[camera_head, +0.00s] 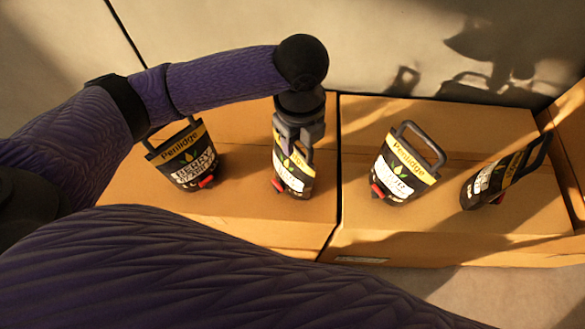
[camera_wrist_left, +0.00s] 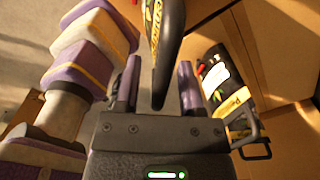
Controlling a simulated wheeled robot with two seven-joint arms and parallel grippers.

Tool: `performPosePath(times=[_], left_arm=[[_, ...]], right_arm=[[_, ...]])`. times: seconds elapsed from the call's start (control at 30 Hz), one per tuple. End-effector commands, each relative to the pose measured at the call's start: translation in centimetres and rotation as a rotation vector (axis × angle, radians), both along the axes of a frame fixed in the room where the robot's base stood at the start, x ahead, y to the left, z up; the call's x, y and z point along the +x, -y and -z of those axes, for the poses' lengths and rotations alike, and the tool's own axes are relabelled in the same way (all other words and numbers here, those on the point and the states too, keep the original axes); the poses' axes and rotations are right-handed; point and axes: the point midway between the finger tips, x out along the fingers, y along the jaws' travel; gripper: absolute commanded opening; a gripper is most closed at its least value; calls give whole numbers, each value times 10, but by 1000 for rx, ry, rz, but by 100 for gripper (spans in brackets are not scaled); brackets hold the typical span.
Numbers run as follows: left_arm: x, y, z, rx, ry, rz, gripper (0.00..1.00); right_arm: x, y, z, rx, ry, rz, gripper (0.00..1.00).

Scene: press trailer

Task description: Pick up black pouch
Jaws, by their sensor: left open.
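Several black pouches with yellow-and-white labels and loop handles stand on cardboard boxes in the head view. One black pouch (camera_head: 294,181) is directly below my left gripper (camera_head: 299,138), which points down and covers part of its top and handle. In the left wrist view, the open left gripper (camera_wrist_left: 158,78) has a finger on each side of a dark upper part of a pouch (camera_wrist_left: 165,28), seen nearly edge-on. I cannot tell whether either finger touches it. My right gripper is not in view.
Other pouches stand at the left (camera_head: 185,162), right of centre (camera_head: 402,172) and far right, tilted (camera_head: 490,184). Two boxes (camera_head: 250,226) (camera_head: 440,248) meet at a dark gap. A pale wall rises behind.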

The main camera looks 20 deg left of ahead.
Motion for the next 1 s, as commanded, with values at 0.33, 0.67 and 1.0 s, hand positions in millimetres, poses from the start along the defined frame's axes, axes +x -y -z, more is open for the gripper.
performPosePath(times=[0.33,0.67,1.0], left_arm=[[0,-1,22,1,2,-2,39],[0,0,22,1,2,-2,0],[0,-1,21,1,2,-2,0]], right_arm=[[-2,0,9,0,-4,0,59],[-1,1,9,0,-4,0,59],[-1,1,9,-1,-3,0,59]])
